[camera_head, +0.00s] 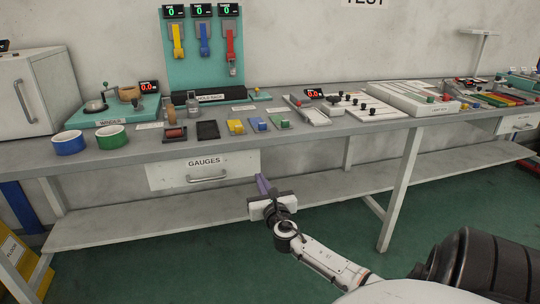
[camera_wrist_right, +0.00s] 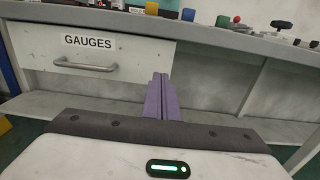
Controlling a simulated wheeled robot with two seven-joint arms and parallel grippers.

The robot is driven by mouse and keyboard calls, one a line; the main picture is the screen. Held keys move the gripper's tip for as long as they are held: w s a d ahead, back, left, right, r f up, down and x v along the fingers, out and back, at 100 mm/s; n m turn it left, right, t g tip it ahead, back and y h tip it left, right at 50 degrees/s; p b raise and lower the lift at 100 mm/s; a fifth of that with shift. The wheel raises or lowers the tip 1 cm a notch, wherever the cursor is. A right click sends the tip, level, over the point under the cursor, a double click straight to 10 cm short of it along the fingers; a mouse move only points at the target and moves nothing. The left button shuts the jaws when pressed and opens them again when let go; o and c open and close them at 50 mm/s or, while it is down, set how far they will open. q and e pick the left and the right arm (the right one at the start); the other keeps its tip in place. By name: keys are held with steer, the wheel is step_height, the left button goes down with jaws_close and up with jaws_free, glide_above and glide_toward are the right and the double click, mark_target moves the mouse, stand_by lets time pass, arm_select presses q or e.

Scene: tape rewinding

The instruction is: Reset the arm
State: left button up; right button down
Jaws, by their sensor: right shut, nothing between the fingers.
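My right gripper (camera_head: 262,185) is in the head view, in front of the bench just right of the drawer labelled GAUGES (camera_head: 205,168). Its purple fingers are shut together with nothing between them, and they point toward the bench below the top's front edge. In the right wrist view the shut fingers (camera_wrist_right: 161,97) stand right of the same drawer (camera_wrist_right: 90,57), and I see no contact with it. My left gripper is not in view.
The long grey bench (camera_head: 330,135) carries blue and green tape rolls (camera_head: 70,142), several gauges, small blocks and panels. A lower shelf (camera_head: 130,220) runs beneath it. A bench leg (camera_head: 400,190) stands to the right. The green floor in front is mostly clear.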

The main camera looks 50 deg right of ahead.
steer(key=v, duration=0.5)
steer(key=shift+s+a, duration=0.2)
steer(key=shift+s, duration=0.1)
steer(key=shift+f, duration=0.15)
